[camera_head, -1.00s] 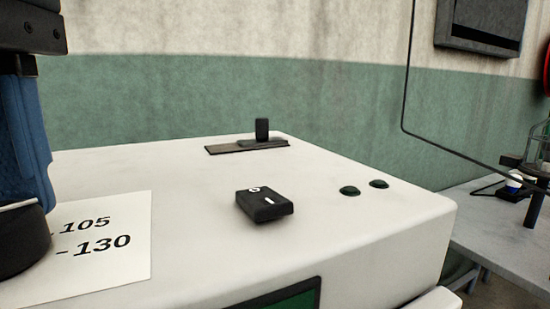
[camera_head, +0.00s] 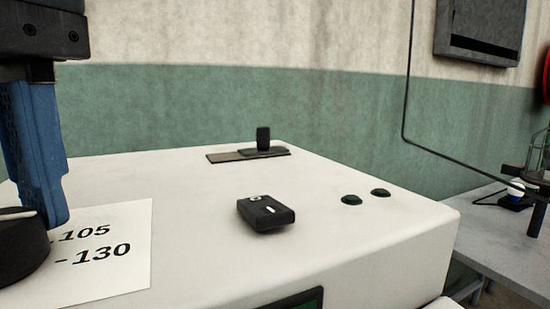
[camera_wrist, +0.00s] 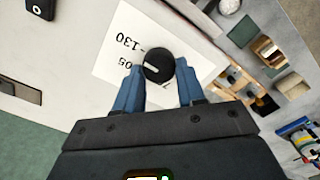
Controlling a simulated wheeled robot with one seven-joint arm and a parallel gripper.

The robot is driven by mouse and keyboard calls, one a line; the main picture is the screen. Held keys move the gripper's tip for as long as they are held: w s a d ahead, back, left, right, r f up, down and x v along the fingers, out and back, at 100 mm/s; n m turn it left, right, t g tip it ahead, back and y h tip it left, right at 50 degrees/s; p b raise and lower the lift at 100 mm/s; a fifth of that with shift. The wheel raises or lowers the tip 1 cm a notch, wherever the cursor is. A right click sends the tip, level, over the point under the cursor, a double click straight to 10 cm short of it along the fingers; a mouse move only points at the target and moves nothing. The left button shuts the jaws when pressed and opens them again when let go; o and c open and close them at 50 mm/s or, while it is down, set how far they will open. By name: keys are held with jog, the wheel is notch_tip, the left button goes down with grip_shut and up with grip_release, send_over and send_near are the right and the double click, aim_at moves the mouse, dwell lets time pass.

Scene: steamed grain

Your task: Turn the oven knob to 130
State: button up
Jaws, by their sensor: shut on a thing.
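The round black oven knob (camera_wrist: 158,62) sits on a white label sheet (camera_head: 120,265) on the white oven top. My gripper (camera_wrist: 158,72) is shut on the knob, with a blue finger on each side in the wrist view. A short white line marks the knob's top and slants left, toward the side with the printed 105 and 130. I cannot tell exactly which number it meets. The 130 (camera_head: 100,253) reads clearly; the 105 is partly covered by a finger in the wrist view. In the head view the knob (camera_head: 18,255) is cut off at the left edge.
A black upright handle (camera_head: 263,137) stands at the back. A grey table (camera_head: 490,230) is at the right.

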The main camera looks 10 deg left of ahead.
jog(key=o, duration=1)
jog(key=shift+o, duration=0.2)
jog(key=shift+r+p, duration=0.4)
jog(key=shift+r, duration=3.5)
